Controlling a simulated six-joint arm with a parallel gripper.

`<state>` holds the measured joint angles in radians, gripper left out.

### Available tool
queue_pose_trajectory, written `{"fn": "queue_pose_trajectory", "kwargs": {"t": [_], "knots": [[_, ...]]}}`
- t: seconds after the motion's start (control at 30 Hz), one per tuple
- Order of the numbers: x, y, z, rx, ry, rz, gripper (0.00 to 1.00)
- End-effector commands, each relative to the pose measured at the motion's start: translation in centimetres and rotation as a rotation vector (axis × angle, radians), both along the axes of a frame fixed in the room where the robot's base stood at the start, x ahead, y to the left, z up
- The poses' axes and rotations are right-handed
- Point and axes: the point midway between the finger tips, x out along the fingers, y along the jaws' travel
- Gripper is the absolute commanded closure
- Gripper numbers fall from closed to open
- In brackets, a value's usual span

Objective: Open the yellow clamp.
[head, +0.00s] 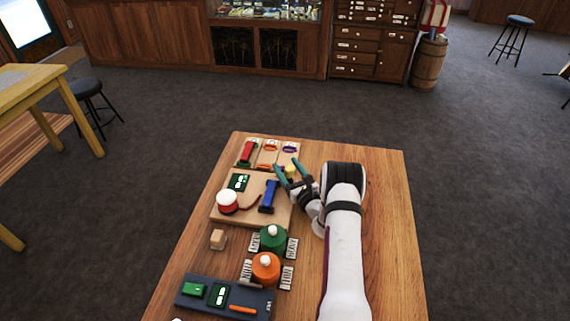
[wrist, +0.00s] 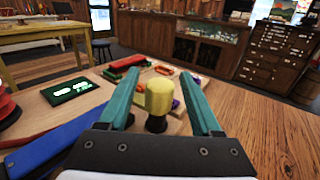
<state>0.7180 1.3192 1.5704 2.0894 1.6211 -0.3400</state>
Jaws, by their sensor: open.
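A yellow rounded cylinder on a dark stem (wrist: 158,97) is the only yellow piece I see on the tabletop; I cannot tell its clamp parts. It also shows in the head view (head: 290,170), near the right edge of the wooden board. My gripper (head: 287,165) is open, its two teal fingers on either side of the yellow piece.
A blue lever piece (head: 268,197), a red-and-white knob (head: 227,202) and a green display (head: 238,182) share the board. Red (head: 248,152), orange (head: 271,145) and purple (head: 290,148) pieces stand behind. Green (head: 272,240) and orange (head: 266,268) knobs are nearer. The table's right side is bare.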

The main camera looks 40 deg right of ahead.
Motion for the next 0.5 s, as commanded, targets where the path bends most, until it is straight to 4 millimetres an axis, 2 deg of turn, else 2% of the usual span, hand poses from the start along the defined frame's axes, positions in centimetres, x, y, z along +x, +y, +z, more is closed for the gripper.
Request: {"fn": "queue_pose_trajectory", "kwargs": {"t": [0.17,0.43,0.5], "knots": [[1.5,-0.2,0.0,-0.001,-0.001,0.0,0.35],[1.7,-0.3,0.0,0.0,0.0,0.0,0.35],[1.7,-0.3,0.0,0.0,0.0,0.0,0.47]]}}
